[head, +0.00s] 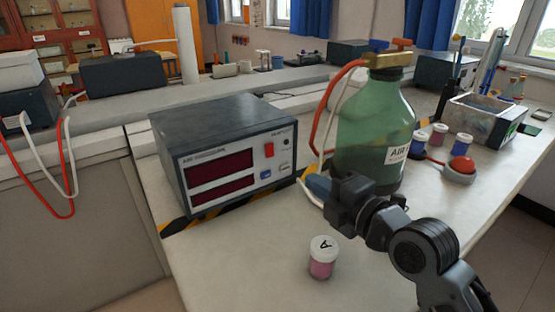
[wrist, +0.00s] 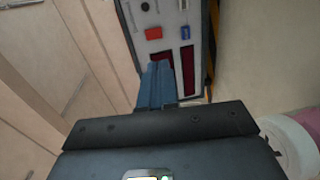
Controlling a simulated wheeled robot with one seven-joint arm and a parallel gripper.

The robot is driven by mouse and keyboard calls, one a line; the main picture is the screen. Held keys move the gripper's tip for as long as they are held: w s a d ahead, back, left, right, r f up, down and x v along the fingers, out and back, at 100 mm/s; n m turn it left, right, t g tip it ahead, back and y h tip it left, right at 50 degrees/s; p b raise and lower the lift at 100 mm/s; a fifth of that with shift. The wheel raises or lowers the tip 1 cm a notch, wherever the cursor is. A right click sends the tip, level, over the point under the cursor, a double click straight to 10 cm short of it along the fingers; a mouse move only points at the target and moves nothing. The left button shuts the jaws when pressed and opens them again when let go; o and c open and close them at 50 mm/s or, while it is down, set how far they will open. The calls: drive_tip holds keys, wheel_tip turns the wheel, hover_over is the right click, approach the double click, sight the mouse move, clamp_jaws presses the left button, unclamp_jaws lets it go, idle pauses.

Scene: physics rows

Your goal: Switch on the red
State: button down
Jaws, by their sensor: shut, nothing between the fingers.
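A grey instrument box (head: 215,130) stands on the bench with two dark red displays on its front. A small red rocker switch (head: 269,150) sits at the upper right of that front, above a small blue button (head: 265,175). In the wrist view the red switch (wrist: 153,33) shows beyond my fingertips, with the blue button (wrist: 184,32) beside it. My gripper (head: 316,184) is to the right of the box in the head view, apart from the switch. Its blue fingers (wrist: 157,72) are shut and empty, pointing toward the panel. Whether the switch is on cannot be seen.
A green bottle (head: 365,135) with an air label stands close behind my gripper. A jar with a pink lower part (head: 321,260) stands in front. A red dome button (head: 462,166) on a pale base, small jars and a crate (head: 485,118) are at right.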

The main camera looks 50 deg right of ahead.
sight(270, 157)
drive_tip(key=p+x, duration=0.1)
drive_tip(key=x, duration=1.2)
drive_tip(key=shift+w+p, duration=0.25)
drive_tip(key=shift+p, duration=0.15)
drive_tip(key=shift+f, duration=0.15)
